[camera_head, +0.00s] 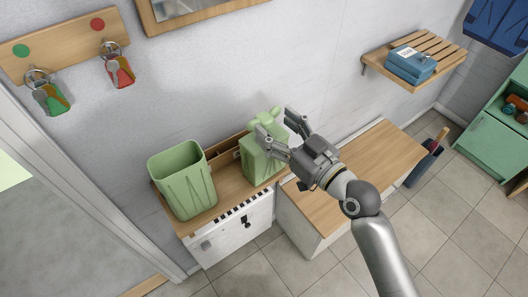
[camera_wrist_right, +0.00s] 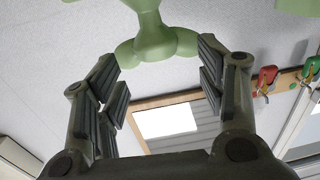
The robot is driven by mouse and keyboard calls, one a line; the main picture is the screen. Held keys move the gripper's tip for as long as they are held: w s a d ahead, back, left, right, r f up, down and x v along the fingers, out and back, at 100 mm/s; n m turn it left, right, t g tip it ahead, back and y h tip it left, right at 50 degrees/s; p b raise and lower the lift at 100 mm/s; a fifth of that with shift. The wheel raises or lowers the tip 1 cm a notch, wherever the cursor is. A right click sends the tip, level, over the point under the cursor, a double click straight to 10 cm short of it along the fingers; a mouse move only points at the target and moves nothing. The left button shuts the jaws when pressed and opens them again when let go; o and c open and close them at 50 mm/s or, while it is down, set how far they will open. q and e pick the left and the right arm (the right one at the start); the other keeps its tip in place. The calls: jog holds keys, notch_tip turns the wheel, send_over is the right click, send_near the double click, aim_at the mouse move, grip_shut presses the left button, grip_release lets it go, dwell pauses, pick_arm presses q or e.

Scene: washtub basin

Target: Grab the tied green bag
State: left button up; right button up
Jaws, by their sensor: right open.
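The tied green bag (camera_head: 258,166) stands on the wooden top of a low cabinet against the wall, with its knotted top (camera_head: 268,116) upward. My right gripper (camera_head: 277,124) is open at the upper right of this bag, and its near finger hides part of it. In the right wrist view the flared green top (camera_wrist_right: 156,42) lies just beyond and between the open fingertips of the right gripper (camera_wrist_right: 157,65). I cannot tell whether a finger touches it. My left gripper is not in view.
An open green bin-like container (camera_head: 183,180) stands left of the tied bag. A wooden-topped bench (camera_head: 385,150) is to the right. A slatted shelf (camera_head: 447,62) holds a blue box (camera_head: 410,66). Keys hang from a wall rack (camera_head: 68,40). The tiled floor in front is clear.

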aim_at(271, 123)
jog(key=x, duration=0.1)
jog(key=p+x, duration=0.1)
jog(key=x, duration=0.1)
jog(key=p+x, duration=0.1)
jog(key=shift+w+f, duration=0.25)
jog(key=shift+f, duration=0.05)
jog(key=shift+w+a+f, duration=0.1)
jog(key=shift+w+a, duration=0.15)
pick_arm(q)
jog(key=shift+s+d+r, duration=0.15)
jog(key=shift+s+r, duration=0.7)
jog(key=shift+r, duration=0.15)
pick_arm(e)
jog(key=shift+s, duration=0.1)
jog(key=shift+c, duration=1.2)
grip_shut()
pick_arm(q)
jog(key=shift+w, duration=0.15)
